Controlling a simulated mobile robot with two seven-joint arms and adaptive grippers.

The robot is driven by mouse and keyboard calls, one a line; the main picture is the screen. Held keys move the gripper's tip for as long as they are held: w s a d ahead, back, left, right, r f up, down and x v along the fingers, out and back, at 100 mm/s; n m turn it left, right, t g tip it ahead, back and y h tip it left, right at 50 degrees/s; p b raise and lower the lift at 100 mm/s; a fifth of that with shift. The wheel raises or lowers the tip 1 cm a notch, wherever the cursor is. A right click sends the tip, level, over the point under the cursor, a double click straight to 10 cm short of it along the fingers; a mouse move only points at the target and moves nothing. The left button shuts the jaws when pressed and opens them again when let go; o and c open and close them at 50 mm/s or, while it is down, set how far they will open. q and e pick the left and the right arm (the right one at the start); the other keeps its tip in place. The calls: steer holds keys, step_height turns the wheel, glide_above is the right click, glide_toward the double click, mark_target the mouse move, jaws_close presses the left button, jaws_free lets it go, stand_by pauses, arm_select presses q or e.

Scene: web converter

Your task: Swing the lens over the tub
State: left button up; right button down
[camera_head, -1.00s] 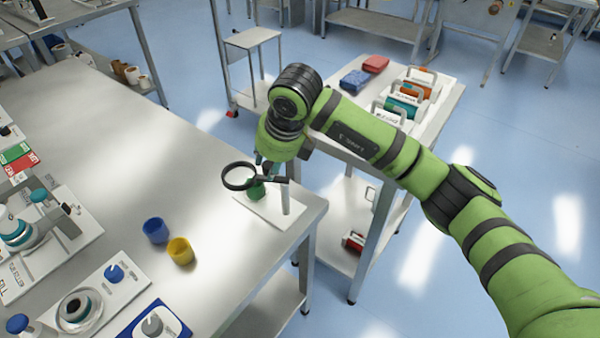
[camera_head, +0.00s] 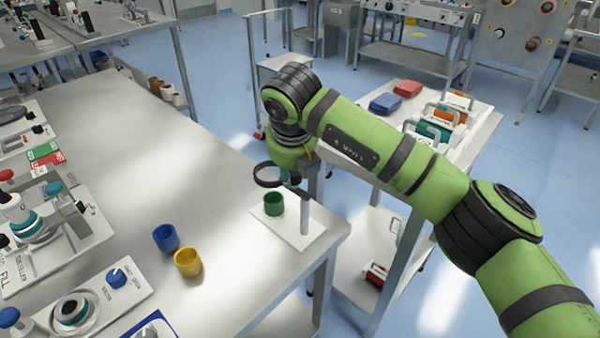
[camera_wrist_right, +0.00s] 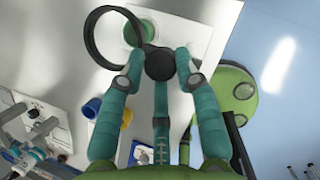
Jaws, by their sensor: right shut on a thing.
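The lens is a black ring (camera_head: 255,174) on a short arm with a round black hub (camera_wrist_right: 160,64), carried on a pale post (camera_head: 305,212). The green tub (camera_head: 273,204) stands upright on the white base plate (camera_head: 300,238) at the table corner. In the head view the ring is above the tub, slightly left. In the right wrist view the tub (camera_wrist_right: 140,34) shows through the right part of the ring (camera_wrist_right: 88,36). My right gripper (camera_head: 291,178) is shut on the lens at its hub; its fingers (camera_wrist_right: 160,62) flank it. My left gripper is not in view.
A blue cup (camera_head: 166,238) and a yellow cup (camera_head: 188,262) stand left of the plate. Devices line the table's left side. The middle of the table (camera_head: 150,160) is clear. A cart (camera_head: 470,150) with boxes stands beyond my right arm.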

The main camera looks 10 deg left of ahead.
steer(key=shift+w+d+r, duration=0.1)
steer(key=shift+w+r, duration=0.1)
steer(key=shift+w, duration=0.05)
steer(key=c, duration=0.9)
jaws_free()
steer(key=shift+c, duration=0.2)
steer(key=shift+w+f, duration=0.1)
steer(key=shift+f, duration=0.1)
steer(key=shift+r, duration=0.1)
steer(key=v, duration=1.2)
